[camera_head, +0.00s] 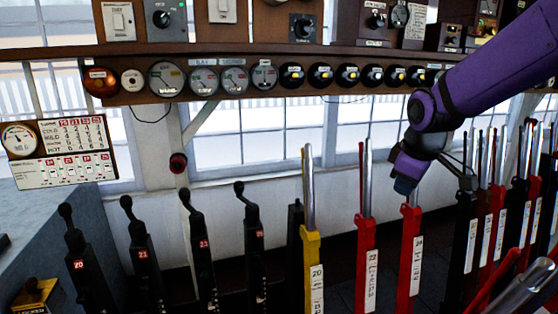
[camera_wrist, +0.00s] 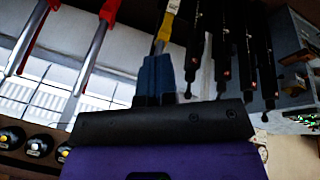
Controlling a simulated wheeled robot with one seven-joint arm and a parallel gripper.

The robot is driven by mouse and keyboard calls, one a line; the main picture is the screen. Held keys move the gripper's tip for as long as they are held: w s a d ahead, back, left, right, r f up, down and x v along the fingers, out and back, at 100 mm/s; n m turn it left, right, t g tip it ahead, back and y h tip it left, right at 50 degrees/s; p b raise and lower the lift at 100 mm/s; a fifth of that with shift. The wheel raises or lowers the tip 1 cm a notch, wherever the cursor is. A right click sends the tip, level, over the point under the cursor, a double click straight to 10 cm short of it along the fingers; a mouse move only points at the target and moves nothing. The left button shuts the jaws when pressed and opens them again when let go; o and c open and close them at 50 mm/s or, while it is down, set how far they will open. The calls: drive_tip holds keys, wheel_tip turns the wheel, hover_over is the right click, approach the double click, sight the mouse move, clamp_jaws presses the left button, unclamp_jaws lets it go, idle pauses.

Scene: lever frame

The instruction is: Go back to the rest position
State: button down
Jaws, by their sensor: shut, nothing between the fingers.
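My gripper (camera_head: 405,186) hangs at the right of the head view, with its blue fingers pointing down in front of the upper part of a red lever (camera_head: 410,255). I cannot tell whether it touches that lever. In the wrist view, the picture is turned over and the blue fingers (camera_wrist: 157,75) are together with nothing between them. A yellow lever (camera_head: 311,265) stands to the left, and in the wrist view it (camera_wrist: 163,38) shows just beyond the fingertips. Another red lever (camera_head: 365,240) stands between them in the head view.
Black levers (camera_head: 200,245) stand in a row at the left, and several more levers (camera_head: 485,210) crowd the right. A wooden shelf (camera_head: 450,55) with dials and knobs runs above. A chart board (camera_head: 65,150) hangs at the left. Windows (camera_head: 260,140) are behind.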

drive_tip(key=s+d+r+m, duration=0.1)
drive_tip(key=s+r+m, duration=0.1)
drive_tip(key=s, duration=0.6)
drive_tip(key=s+d+r+m+t, duration=0.1)
drive_tip(key=s+m, duration=0.3)
drive_tip(key=s, duration=0.4)
drive_tip(key=s+d+r+m, duration=0.1)
drive_tip(key=s+r+m, duration=0.1)
drive_tip(key=s, duration=0.6)
drive_tip(key=shift+d+r+m, duration=0.4)
drive_tip(key=shift+m, duration=0.3)
